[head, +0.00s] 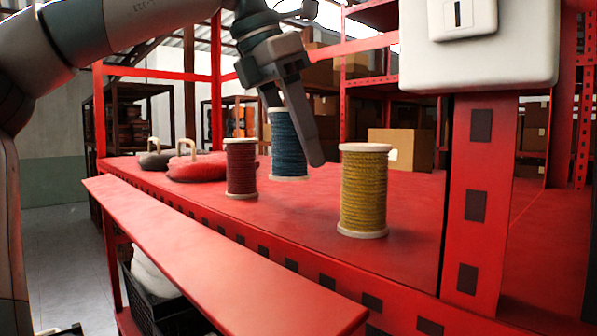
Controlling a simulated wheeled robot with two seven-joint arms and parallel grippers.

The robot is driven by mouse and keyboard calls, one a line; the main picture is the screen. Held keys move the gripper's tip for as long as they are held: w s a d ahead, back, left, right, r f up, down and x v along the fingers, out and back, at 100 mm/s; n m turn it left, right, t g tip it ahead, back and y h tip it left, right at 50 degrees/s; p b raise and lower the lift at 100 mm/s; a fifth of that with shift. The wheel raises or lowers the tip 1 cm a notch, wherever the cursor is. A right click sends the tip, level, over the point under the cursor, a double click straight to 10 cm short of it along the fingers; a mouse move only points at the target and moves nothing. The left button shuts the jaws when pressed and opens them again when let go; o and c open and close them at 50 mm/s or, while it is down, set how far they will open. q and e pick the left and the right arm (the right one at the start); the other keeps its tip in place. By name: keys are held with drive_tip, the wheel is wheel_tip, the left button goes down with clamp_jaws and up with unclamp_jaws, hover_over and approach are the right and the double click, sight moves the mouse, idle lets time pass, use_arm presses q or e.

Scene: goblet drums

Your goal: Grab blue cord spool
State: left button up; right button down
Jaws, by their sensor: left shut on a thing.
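The blue cord spool (287,146) stands upright on the red shelf, behind and between a red spool (241,168) and a yellow spool (364,190). My left gripper (297,135) reaches down from above and is shut on the blue spool. One finger shows in front of the spool's right side; the other is partly hidden at its upper left. The spool's base appears to rest on the shelf, though I cannot tell if it is slightly raised. My right gripper is not in view.
Red and dark bundles with wooden handles (198,165) lie at the left of the shelf (300,215). A red post (478,200) with a white box (480,50) stands at right. Cardboard boxes (402,148) sit behind. A lower red ledge (210,255) runs in front.

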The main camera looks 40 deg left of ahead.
use_arm(q)
drive_tip(key=shift+r+b, duration=0.45)
drive_tip(key=shift+r, duration=2.3)
